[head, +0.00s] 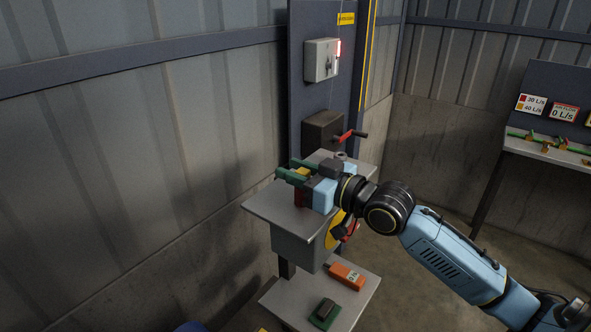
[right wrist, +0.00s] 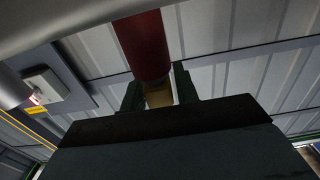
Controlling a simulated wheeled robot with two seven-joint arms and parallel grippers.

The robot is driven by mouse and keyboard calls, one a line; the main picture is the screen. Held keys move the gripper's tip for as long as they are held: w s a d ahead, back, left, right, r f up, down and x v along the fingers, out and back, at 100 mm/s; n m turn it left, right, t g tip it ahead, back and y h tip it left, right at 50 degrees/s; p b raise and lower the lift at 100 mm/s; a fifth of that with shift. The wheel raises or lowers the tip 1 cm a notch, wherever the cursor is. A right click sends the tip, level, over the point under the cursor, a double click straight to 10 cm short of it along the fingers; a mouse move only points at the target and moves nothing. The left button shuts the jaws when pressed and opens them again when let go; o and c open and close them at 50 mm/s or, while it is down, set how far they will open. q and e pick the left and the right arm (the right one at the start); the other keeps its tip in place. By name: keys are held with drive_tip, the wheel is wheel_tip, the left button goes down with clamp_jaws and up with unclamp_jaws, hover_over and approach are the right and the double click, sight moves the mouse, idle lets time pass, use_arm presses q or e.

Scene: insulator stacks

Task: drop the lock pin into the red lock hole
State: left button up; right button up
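A red cylinder with a narrower yellow part at its end, perhaps the lock pin, is at my right gripper (head: 286,172). In the head view the red part (head: 299,196) shows below the fingers, over the upper grey shelf (head: 262,203). In the right wrist view, the red cylinder (right wrist: 143,46) comes in from the top and the yellow part (right wrist: 158,95) lies between my green fingers. A thin light sliver shows beside it, so I cannot tell whether the fingers grip it. I cannot make out the red lock hole for sure. My left gripper is out of view.
A dark box with a red-handled crank (head: 350,135) and a grey switch box (head: 321,60) are on the post behind. A yellow disc (head: 334,231) is under the shelf. A lower shelf (head: 285,302) bears an orange device (head: 346,275) and a green item (head: 324,313).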

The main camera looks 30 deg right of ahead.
drive_tip(key=o, duration=0.3)
drive_tip(key=shift+s+d, duration=0.3)
drive_tip(key=shift+s, duration=0.3)
drive_tip(key=shift+b+v, duration=1.25)
drive_tip(key=shift+v, duration=4.8)
